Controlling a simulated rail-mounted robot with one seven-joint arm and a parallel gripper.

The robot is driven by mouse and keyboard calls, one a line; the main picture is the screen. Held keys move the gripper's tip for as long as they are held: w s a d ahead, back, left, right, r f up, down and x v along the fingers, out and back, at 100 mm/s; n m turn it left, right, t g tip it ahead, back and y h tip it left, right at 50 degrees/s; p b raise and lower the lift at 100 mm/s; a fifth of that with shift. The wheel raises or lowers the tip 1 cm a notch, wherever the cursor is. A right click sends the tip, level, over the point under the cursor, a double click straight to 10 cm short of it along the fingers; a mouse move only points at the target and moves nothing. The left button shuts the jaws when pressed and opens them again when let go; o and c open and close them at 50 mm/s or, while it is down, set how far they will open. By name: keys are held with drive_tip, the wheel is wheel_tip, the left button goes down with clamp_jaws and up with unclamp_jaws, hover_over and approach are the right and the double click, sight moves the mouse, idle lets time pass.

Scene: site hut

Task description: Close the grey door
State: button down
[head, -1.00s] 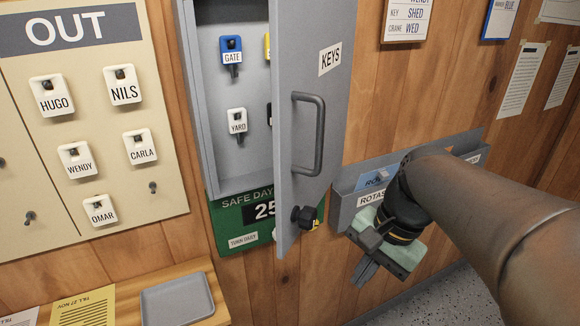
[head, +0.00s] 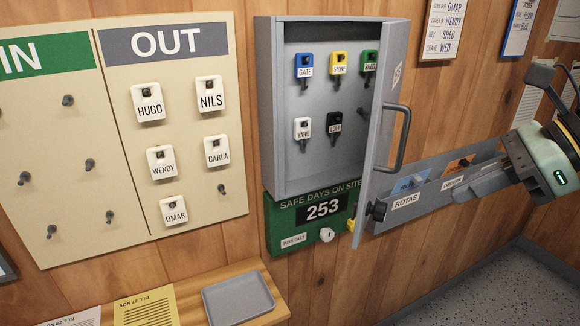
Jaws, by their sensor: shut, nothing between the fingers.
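The grey door (head: 391,60) belongs to the grey wall cabinet (head: 267,110) and stands wide open at its right side, seen at a steep angle. The dark bar handle (head: 404,140) sticks out to the right on its outer face. A dark knob (head: 377,210) sits low on the door. My gripper (head: 458,196) is at the right, its fingers shut and empty, pointing left in front of the rota rack. It is apart from the door and handle, to their right and lower than the handle.
Several tagged keys hang inside the cabinet. The rota rack (head: 408,213) is on the wall right of the door. A green safety sign (head: 285,237) is below the cabinet. A grey tray (head: 238,299) sits on the shelf. The IN/OUT board (head: 120,190) is at left.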

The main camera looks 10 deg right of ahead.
drive_tip(key=shift+w+a+r+x, duration=0.2)
drive_tip(key=shift+w+r+x, duration=0.1)
drive_tip(key=shift+x, duration=1.8)
drive_tip(key=shift+w+a+r+x, duration=0.2)
drive_tip(key=shift+r+x, duration=0.1)
drive_tip(key=shift+x, duration=1.85)
drive_tip(key=shift+w+a+r+x, duration=0.2)
drive_tip(key=shift+r+x, duration=0.1)
drive_tip(key=shift+x, duration=1.8)
drive_tip(key=shift+a+p, duration=0.1)
drive_tip(key=shift+p, duration=0.2)
